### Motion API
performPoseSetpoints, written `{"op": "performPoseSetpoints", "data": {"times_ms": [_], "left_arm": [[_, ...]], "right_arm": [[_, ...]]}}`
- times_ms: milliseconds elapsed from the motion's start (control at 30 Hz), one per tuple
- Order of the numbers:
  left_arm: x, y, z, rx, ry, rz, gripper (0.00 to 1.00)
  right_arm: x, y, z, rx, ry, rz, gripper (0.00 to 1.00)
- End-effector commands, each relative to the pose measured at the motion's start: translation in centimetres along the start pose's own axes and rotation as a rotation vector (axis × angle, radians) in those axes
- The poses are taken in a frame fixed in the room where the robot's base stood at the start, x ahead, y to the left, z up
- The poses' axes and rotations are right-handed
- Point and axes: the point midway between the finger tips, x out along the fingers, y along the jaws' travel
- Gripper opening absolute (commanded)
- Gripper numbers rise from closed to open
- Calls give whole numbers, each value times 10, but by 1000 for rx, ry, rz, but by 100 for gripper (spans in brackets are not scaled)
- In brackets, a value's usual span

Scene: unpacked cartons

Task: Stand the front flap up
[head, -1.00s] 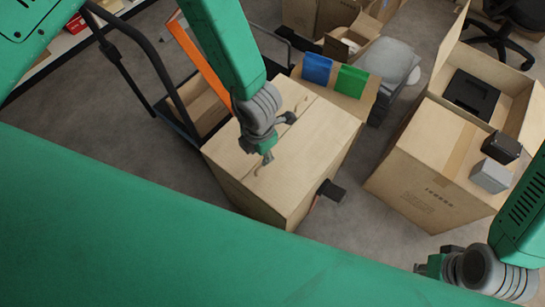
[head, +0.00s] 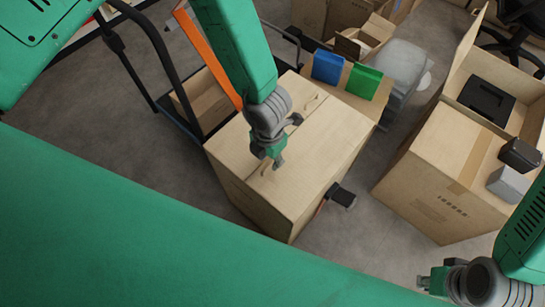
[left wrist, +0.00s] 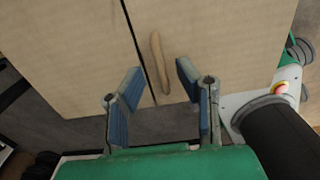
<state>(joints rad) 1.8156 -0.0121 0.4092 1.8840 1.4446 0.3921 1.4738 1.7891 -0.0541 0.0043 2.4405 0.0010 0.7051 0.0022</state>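A closed tan carton (head: 325,140) stands in the middle of the head view, its top flaps lying flat with a thin seam between them. Tan loop tabs (head: 313,101) lie on the top beside the seam. One tab also shows in the left wrist view (left wrist: 160,62), upright between the fingers and right of the dark seam. My left gripper (head: 286,141) is over the carton top; in the left wrist view its blue-padded fingers (left wrist: 160,78) are spread, with no visible contact on the tab. My right gripper (head: 428,281) is at the lower right, away from the carton; its fingers are too small to read.
A black cart with an orange bar (head: 208,60) stands left of the carton. Behind it are a blue box (head: 327,67) and a green box (head: 363,82). A larger open carton (head: 440,170) stands right. A black part (head: 341,195) juts from the carton's right side.

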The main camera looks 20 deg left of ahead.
Motion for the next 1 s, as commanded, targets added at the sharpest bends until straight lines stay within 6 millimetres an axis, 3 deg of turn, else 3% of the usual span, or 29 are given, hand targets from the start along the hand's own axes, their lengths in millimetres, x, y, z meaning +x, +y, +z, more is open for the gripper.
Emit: {"op": "performPoseSetpoints", "data": {"times_ms": [767, 800, 833, 1000], "left_arm": [[16, 7, -4, -1, 2, 2, 29], [16, 7, -4, -1, 2, 2, 17], [16, 7, -4, -1, 2, 3, 10], [16, 8, -4, -1, 3, 9, 6]], "right_arm": [[11, 0, 1, 0, 0, 0, 0], [11, 0, 1, -1, 0, 0, 0], [11, 0, 1, -1, 0, 0, 0], [11, 0, 1, -1, 0, 0, 0]]}}
